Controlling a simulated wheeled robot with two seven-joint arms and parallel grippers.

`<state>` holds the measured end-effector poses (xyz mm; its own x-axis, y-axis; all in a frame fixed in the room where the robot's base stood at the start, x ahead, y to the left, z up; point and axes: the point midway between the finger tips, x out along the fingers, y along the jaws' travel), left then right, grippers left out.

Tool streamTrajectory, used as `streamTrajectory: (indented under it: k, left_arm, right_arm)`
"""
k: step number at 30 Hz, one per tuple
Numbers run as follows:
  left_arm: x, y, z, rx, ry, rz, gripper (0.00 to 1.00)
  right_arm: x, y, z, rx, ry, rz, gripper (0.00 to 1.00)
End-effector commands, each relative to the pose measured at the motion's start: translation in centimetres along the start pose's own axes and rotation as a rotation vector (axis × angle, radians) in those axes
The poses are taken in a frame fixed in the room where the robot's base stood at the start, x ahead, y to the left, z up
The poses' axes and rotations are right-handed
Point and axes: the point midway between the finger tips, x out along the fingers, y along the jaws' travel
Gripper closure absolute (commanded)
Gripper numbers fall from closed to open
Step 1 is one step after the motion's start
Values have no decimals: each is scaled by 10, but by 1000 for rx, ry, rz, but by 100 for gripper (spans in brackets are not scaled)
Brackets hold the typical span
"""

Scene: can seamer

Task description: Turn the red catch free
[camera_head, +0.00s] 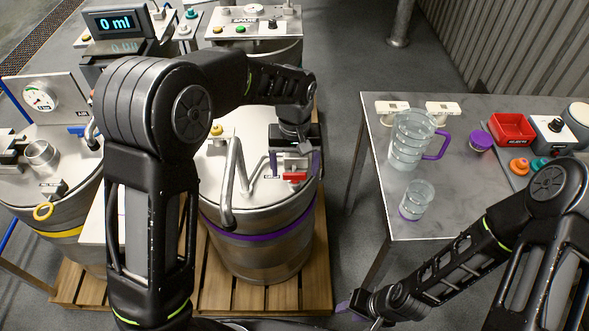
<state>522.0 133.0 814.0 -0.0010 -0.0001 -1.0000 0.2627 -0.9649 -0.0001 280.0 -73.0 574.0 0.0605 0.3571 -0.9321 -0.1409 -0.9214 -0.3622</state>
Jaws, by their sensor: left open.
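The red catch (295,177) is on the top of the metal drum with the purple band (262,236), near its right edge. It sits at the front of a small metal fitting. My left gripper (294,163) points down over this fitting, open, with its purple fingers to the left and right. The red catch shows between and just below the fingers. I cannot tell whether either finger touches it. My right gripper (350,307) is low at the bottom of the view, away from the drum. Its jaws are too small and angled to read.
A bent metal pipe (229,190) rises from the drum lid left of the catch. The drum stands on a wooden pallet (315,290). A metal table (450,215) at right holds a jug (409,140), a beaker (416,200) and a red bin (512,128).

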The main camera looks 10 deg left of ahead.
Motion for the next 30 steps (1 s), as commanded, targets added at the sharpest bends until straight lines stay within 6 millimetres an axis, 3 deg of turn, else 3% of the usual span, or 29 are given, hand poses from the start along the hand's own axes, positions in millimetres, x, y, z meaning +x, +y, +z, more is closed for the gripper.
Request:
streamTrajectory:
  k: [6,12,30]
  left_arm:
    - [-38,1,-1,0,5,3,24]
    - [-59,0,0,0,2,1,24]
    - [-62,0,0,0,1,0,24]
  right_arm:
    - [1,0,0,0,0,0,64]
    - [1,0,0,0,0,0,64]
    - [1,0,0,0,0,0,64]
